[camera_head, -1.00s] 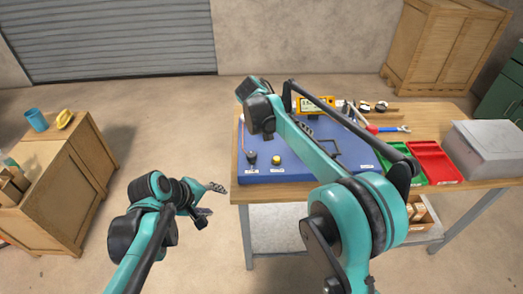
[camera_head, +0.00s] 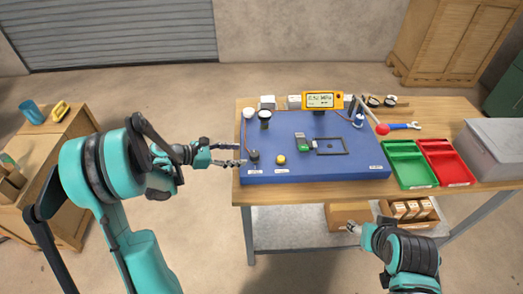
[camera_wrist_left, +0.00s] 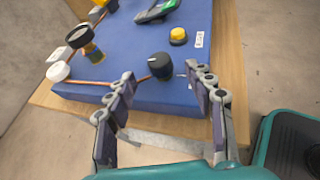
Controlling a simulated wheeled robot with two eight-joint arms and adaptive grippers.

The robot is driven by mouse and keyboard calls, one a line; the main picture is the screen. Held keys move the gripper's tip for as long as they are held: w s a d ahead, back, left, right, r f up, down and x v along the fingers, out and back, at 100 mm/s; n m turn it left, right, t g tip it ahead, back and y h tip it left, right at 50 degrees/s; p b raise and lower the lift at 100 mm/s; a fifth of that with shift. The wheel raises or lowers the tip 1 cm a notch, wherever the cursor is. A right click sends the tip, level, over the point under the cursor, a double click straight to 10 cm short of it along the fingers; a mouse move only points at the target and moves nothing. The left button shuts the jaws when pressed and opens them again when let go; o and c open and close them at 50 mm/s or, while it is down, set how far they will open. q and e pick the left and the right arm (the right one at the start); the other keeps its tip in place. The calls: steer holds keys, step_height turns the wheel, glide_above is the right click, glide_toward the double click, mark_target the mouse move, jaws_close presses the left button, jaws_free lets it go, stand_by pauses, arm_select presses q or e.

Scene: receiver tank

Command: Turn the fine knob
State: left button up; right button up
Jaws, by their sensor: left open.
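A black knob (camera_head: 254,156) with a white mark on top stands at the front left corner of the blue panel (camera_head: 310,172). It also shows in the left wrist view (camera_wrist_left: 160,66). The labels are too small to read, so I cannot tell which control is named fine. A yellow knob or button (camera_head: 280,159) stands to its right. My left gripper (camera_head: 242,155) is open, its fingers pointing at the black knob from the left. In the left wrist view the knob appears between and beyond the fingertips, apparently untouched. My right gripper (camera_head: 354,228) is low by the table's front edge; its jaws are unclear.
An orange meter (camera_head: 322,100) stands behind the panel. A black-and-yellow fitting (camera_head: 265,118) and a white cap (camera_head: 249,113) are at the panel's back left. Green (camera_head: 410,171) and red (camera_head: 446,163) trays and a grey box (camera_head: 494,146) stand to the right.

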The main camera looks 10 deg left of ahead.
mark_target(254, 153)
arm_select(q)
steer(key=b+x, duration=0.2)
steer(key=x, duration=0.6)
steer(key=shift+b, duration=0.3)
steer(key=shift+a, duration=0.1)
steer(key=shift+w, duration=0.1)
steer(key=c, duration=1.2)
